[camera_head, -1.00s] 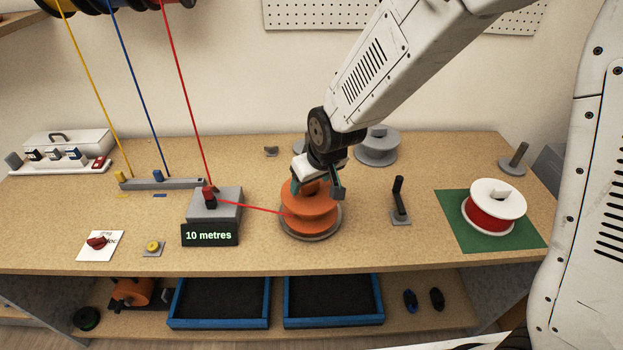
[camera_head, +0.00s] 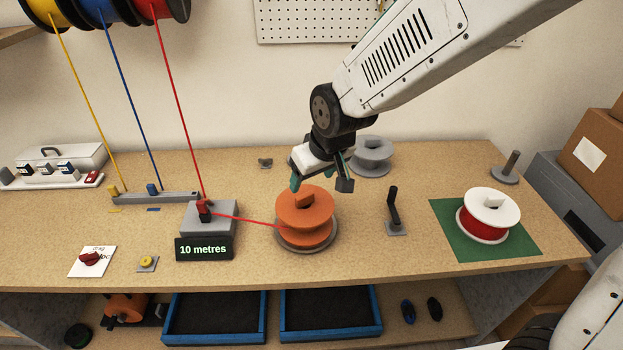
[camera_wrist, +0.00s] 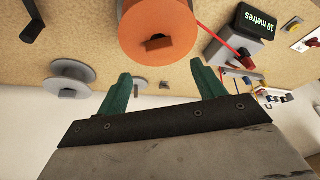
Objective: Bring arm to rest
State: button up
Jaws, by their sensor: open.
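My gripper (camera_head: 320,180) hangs above and just behind the orange spool (camera_head: 305,208), apart from it. In the wrist view my gripper (camera_wrist: 163,90) shows two green fingers spread apart with nothing between them. The orange spool (camera_wrist: 159,28) lies beyond the fingertips there, its raised block facing up. In the head view the spool sits on a round grey base, and a red wire (camera_head: 250,221) runs to it from the grey measuring box (camera_head: 210,216), whose display reads "10 metres".
A grey spool (camera_head: 371,157) stands behind my gripper. A black crank handle (camera_head: 393,210) stands right of the orange spool. A white-flanged spool of red wire (camera_head: 486,216) rests on a green mat (camera_head: 442,230). Yellow, blue and red wires slant down at the left. Boxes (camera_head: 600,145) stand at the right.

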dwell(0.3)
jog(key=s+d+r+m+g, duration=0.1)
jog(key=s+d+r+m, duration=0.1)
jog(key=s+d+r, duration=0.2)
jog(key=s+d+r+m+h, duration=0.1)
jog(key=s+d+r, duration=0.3)
jog(key=s+d, duration=0.6)
jog(key=s+d+r+m+g+h, duration=0.1)
jog(key=s+d+r+m, duration=0.1)
jog(key=s+d+r, duration=0.2)
jog(key=s+d, duration=0.3)
jog(key=s, duration=0.3)
jog(key=shift+r+m+g, duration=0.15)
jog(key=shift+m+g, duration=0.15)
jog(key=shift+d, duration=0.1)
